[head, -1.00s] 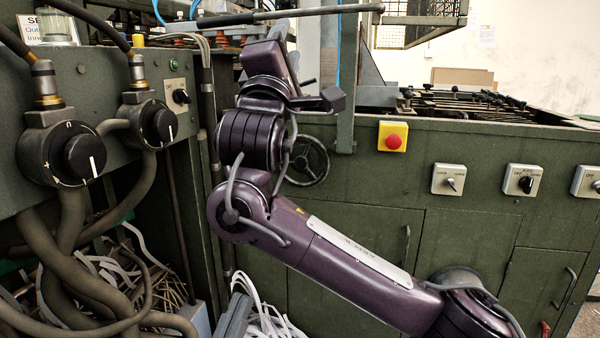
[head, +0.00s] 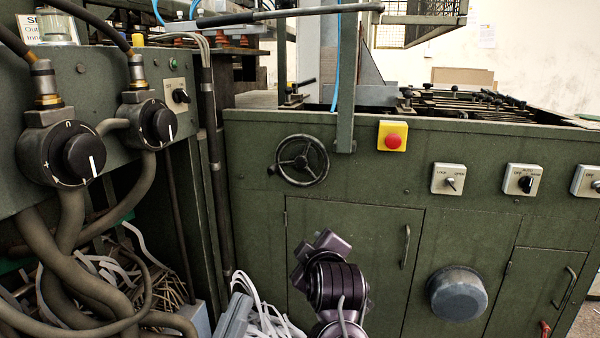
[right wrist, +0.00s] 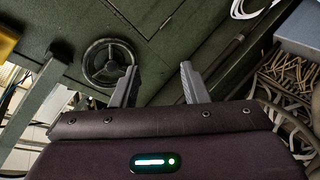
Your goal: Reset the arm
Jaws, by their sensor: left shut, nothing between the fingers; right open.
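My right gripper (right wrist: 159,68) shows in the right wrist view. Its two grey fingers stand well apart with nothing between them, so it is open and empty. The cabinet's handwheel (right wrist: 108,62) lies beyond the left finger there.
The green machine (head: 365,170) fills the background, with a handwheel (head: 302,160), a red stop button (head: 393,137) and a round grey housing (head: 457,293). A control box with knobs (head: 85,156) and thick hoses (head: 70,270) crowd the left. Loose pale cables (head: 265,312) lie low beside the arm.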

